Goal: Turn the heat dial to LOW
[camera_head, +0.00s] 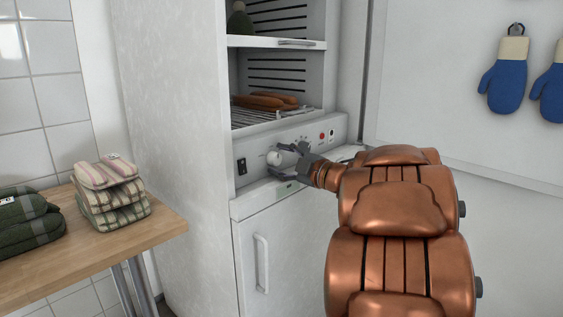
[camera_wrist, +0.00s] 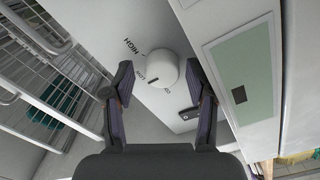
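The white round heat dial (camera_head: 274,158) sits on the control panel of the white cabinet, partly hidden by my gripper (camera_head: 288,160). A short dark mark shows on the dial's lower left face. My gripper (camera_wrist: 158,72) is open, one finger on each side of the dial, with visible gaps. I cannot tell how deep the fingertips reach along the dial.
A dark switch (camera_head: 241,166) is left of the dial; a red light (camera_head: 322,137) is to the right. A wooden table (camera_head: 150,228) with folded cloths stands at left. Blue mitts (camera_head: 507,85) hang at right.

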